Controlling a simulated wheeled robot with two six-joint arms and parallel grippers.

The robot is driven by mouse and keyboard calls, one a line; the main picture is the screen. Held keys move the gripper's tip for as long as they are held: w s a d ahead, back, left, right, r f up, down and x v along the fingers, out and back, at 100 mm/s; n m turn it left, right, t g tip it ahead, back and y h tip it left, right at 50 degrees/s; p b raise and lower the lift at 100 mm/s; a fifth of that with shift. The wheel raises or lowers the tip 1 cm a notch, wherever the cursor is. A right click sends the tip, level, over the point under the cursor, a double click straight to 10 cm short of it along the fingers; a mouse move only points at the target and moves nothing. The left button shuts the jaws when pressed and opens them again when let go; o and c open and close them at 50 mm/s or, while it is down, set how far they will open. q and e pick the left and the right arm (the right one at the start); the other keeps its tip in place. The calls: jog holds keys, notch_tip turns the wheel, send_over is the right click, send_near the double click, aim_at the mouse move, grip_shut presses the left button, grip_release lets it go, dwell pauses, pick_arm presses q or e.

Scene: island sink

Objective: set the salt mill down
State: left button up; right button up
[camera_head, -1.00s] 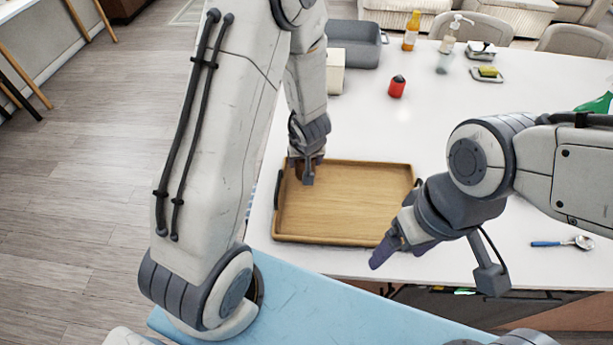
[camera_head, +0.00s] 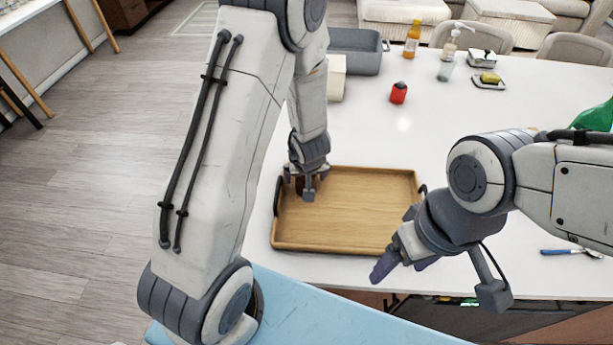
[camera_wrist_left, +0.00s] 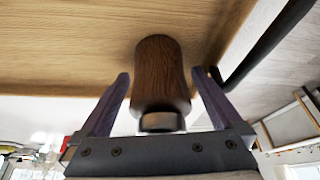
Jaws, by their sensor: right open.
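The salt mill is a dark brown wooden cylinder with a metal band (camera_wrist_left: 162,80), seen between the fingers of my left gripper (camera_wrist_left: 161,73) in the left wrist view. Gaps show on both sides of it, so the left gripper is open around it. The mill's far end is at the wooden tray (camera_wrist_left: 70,50). In the head view my left gripper (camera_head: 308,192) is over the left part of the tray (camera_head: 350,215) and mostly hides the mill. My right gripper (camera_head: 402,268) is open and empty at the tray's front right corner.
A red container (camera_head: 398,93) stands behind the tray. A grey bin (camera_head: 355,52), an orange bottle (camera_head: 411,36), a soap dispenser (camera_head: 448,58) and a yellow sponge (camera_head: 490,78) are farther back. A blue-handled spoon (camera_head: 572,252) lies at right. The counter right of the tray is mostly clear.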

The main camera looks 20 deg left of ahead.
pick_arm(q)
jog(key=shift+r, duration=0.1)
jog(key=shift+r+p, duration=0.35)
jog(key=p+v, duration=0.6)
jog(key=v, duration=0.5)
jog(key=shift+s+r+p, duration=0.2)
jog(key=shift+p, duration=0.1)
